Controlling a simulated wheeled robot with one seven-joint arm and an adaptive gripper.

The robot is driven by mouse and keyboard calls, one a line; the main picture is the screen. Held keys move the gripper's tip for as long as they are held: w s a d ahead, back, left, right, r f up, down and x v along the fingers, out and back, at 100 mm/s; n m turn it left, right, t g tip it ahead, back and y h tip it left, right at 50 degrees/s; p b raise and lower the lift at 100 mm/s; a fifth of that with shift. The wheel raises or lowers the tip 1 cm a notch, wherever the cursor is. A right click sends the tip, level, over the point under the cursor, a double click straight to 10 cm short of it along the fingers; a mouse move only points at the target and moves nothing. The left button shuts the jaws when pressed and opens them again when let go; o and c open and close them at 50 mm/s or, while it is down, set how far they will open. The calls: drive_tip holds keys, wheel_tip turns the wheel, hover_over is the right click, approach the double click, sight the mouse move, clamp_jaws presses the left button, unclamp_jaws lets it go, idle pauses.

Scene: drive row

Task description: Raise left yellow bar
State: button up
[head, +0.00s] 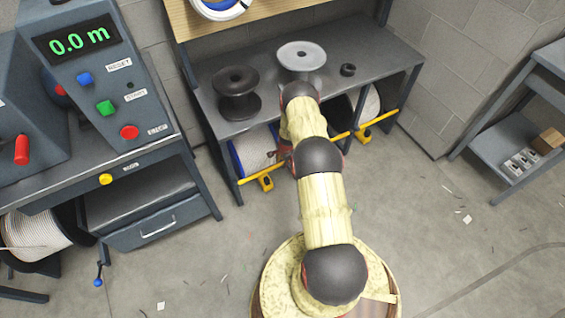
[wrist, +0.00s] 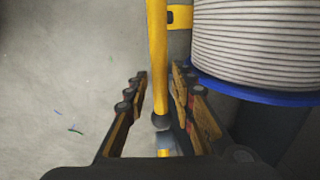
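The left yellow bar (head: 250,181) runs low across the front of the shelf unit, in front of a white spool with a blue flange (head: 256,150). Its right part is hidden behind my arm. In the wrist view the bar (wrist: 157,60) runs between the two fingers of my gripper (wrist: 158,88) and ends in a dark round tip (wrist: 161,122). The fingers stand apart on either side of the bar, with a visible gap at the left finger; the right finger is closer. A yellow bracket (wrist: 180,17) sits at the bar. In the head view my gripper is mostly hidden behind my arm.
A second yellow bar (head: 385,120) crosses the right bay. Spools stand on the shelf top (head: 375,55). The white spool (wrist: 255,45) is close right of my gripper. A control console (head: 95,85) stands left. The floor (head: 430,220) at right is mostly clear.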

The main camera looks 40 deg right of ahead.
clamp_jaws()
idle(0.6)
